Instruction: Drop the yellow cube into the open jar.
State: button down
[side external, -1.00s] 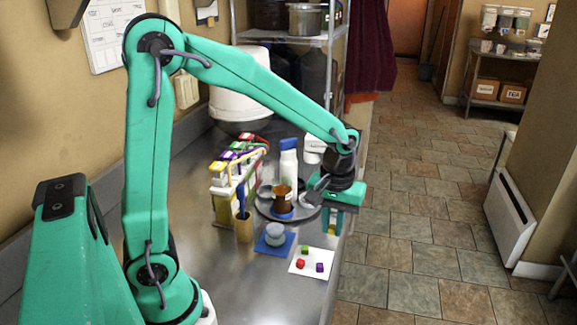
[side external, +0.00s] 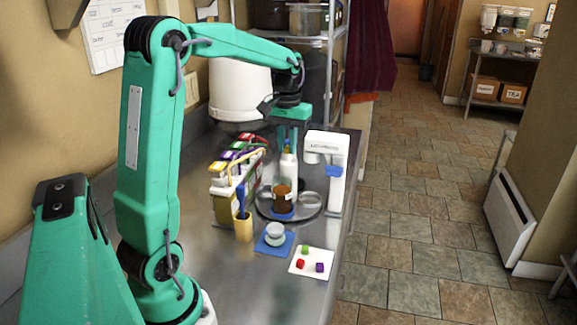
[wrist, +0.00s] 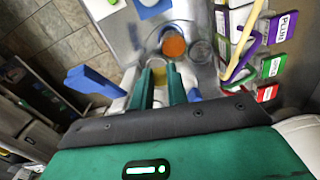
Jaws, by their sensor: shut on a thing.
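My gripper (side external: 288,140) is shut on the yellow cube (wrist: 159,73), which shows between the teal fingertips in the wrist view. In the side view the gripper points down at the height of the white bottle's top. The amber jar (side external: 283,196) stands below and nearer the side camera, in front of the white bottle (side external: 289,172). In the wrist view the jar (wrist: 174,46) shows as an orange round just beyond the fingertips, so the cube is apart from it. The bottle's blue cap is partly hidden by the fingers.
A white stand with a blue part (side external: 333,171) is right of the jar. A rack with coloured labels (side external: 232,178) and a holder with a blue tool (side external: 243,228) are left. A lidded jar (side external: 274,232) on a blue mat and a white card (side external: 298,264) with small pieces lie nearer.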

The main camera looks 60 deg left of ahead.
jog(key=shift+s+a+r, duration=0.2)
jog(key=shift+a+r, duration=0.05)
jog(key=shift+a, duration=0.4)
notch_tip(320, 180, down, 6)
dwell(0.5)
jog(key=c, duration=1.3)
grip_release()
jog(key=shift+r, duration=0.15)
